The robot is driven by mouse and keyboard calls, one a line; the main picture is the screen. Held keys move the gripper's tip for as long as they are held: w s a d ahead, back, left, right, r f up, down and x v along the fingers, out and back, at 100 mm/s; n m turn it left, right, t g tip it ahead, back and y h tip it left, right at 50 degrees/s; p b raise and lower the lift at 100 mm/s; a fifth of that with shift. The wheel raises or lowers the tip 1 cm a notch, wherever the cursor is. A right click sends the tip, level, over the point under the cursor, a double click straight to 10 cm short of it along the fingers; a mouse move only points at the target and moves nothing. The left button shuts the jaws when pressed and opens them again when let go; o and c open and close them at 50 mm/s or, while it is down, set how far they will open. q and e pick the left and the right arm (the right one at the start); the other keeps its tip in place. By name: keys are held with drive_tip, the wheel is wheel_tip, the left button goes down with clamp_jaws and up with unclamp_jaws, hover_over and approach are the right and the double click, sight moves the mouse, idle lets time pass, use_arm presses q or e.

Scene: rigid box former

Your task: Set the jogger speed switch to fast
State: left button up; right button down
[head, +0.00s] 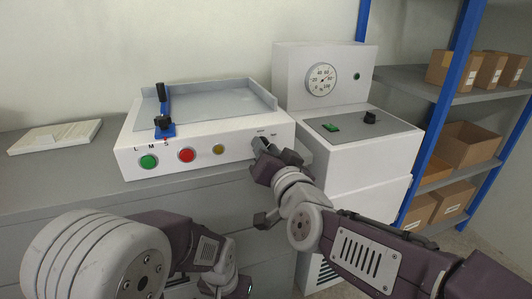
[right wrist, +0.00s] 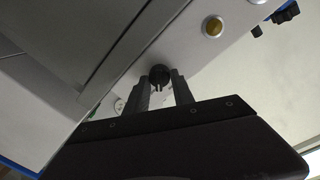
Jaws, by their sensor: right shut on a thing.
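The jogger (head: 205,135) is a white box with an open grey tray on top, standing on the grey counter. Its front panel carries a green, a red and a yellow button and, at the right end, the speed switch. Small labels sit above the switch, too small to read. My right gripper (head: 262,147) is at that end of the panel and hides most of the switch in the head view. In the right wrist view the switch's round black knob (right wrist: 159,74) sits between the fingers, which are shut on it.
A white machine with a dial gauge (head: 322,79), a green button and a black knob stands right of the jogger. Shelves with cardboard boxes (head: 466,148) are at the far right. A white pad (head: 55,136) lies on the counter at left, with bare counter around it.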

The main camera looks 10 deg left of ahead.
drive_tip(key=shift+f+m+b, duration=0.15)
drive_tip(key=shift+m+b, duration=0.5)
drive_tip(key=shift+m, duration=1.15)
drive_tip(key=c, duration=1.1)
unclamp_jaws()
drive_tip(key=p+v, duration=0.3)
drive_tip(key=v, duration=0.6)
drive_tip(key=shift+d, duration=0.15)
